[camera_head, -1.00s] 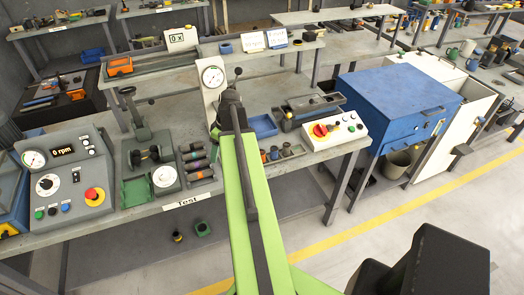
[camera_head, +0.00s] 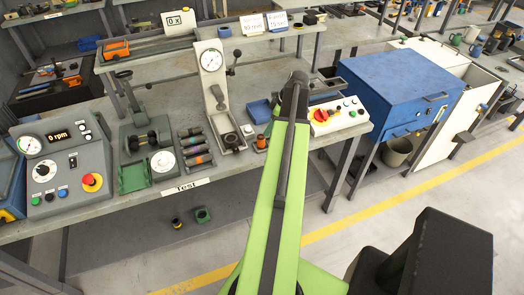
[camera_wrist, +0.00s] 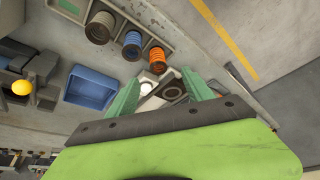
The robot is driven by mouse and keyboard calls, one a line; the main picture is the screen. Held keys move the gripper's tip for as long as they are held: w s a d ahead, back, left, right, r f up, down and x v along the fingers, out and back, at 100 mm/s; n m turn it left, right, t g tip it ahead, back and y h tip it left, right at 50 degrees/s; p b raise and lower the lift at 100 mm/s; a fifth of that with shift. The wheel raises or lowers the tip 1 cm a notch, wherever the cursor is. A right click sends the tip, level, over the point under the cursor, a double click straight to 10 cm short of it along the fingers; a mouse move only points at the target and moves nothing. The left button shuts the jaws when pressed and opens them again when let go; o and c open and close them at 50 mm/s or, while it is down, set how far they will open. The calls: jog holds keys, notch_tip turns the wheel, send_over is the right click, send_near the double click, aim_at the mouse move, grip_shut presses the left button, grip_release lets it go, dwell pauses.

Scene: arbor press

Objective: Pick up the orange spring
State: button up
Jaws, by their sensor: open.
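In the head view an orange piece (camera_head: 261,142), likely the same spring, shows on the bench just left of my arm. My gripper (camera_wrist: 159,76) is open and empty. Its two green fingers spread below the orange spring in the wrist picture, apart from it. In the head view my arm hides the gripper and the other springs.
A blue bin (camera_wrist: 91,88) lies left of the gripper in the wrist view. The gauge press (camera_head: 218,100) stands left of my arm on the bench, and a control box with a red knob (camera_head: 336,115) to its right. A blue cabinet (camera_head: 398,98) stands farther right.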

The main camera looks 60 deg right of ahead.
aim_at(262, 137)
jog(key=b+x, duration=0.2)
jog(key=x, duration=0.2)
jog(key=shift+f+b, duration=0.35)
jog(key=shift+b, duration=0.05)
jog(key=shift+w+f, duration=0.15)
jog(key=shift+f, duration=0.1)
jog(key=shift+r, duration=0.1)
jog(key=b+x, duration=0.5)
jog(key=shift+w+d, duration=0.15)
grip_shut()
